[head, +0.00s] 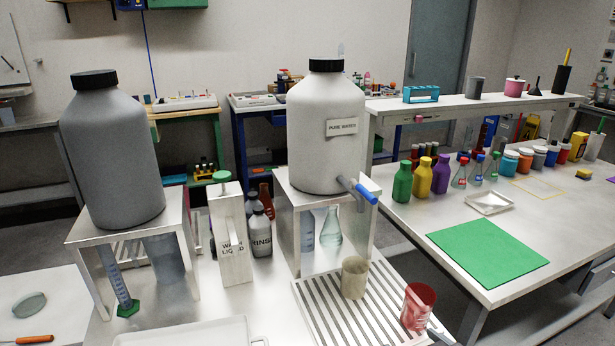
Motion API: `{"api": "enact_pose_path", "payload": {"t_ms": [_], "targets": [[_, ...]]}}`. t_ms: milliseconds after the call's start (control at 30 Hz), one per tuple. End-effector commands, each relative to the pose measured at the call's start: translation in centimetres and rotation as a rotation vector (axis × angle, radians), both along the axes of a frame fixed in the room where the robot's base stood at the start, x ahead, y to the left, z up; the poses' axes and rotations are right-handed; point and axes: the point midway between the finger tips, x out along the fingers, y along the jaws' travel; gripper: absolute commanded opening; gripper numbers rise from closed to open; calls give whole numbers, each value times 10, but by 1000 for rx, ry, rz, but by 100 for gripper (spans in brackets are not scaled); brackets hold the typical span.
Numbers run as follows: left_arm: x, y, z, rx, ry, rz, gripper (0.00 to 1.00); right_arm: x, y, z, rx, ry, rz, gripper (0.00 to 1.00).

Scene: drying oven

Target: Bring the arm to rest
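Neither of my grippers nor either arm shows clearly in the head view. A small grey shape lies beside the red cup (418,306) at the bottom edge, and I cannot tell whether it is part of the rack or something else. The red cup stands on the front right of the slatted drain rack (318,300). A beige cup (354,278) stands on the same rack, farther back.
A grey tank (112,150) and a white pure-water tank (318,135) with a blue tap (367,195) stand on raised stands. The right table holds a green mat (487,252), a white tray (489,203) and several bottles.

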Motion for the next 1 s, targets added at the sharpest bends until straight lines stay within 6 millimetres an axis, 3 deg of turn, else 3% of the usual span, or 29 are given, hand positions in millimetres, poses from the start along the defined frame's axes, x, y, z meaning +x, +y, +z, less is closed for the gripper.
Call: {"api": "enact_pose_path", "payload": {"t_ms": [367,1000], "targets": [[2,3,0,3,-3,0,36,-42,-2,-26,-123,255,-101,82],[-2,3,0,4,3,1,36,-174,16,-53,-197,845,-150,82]]}}
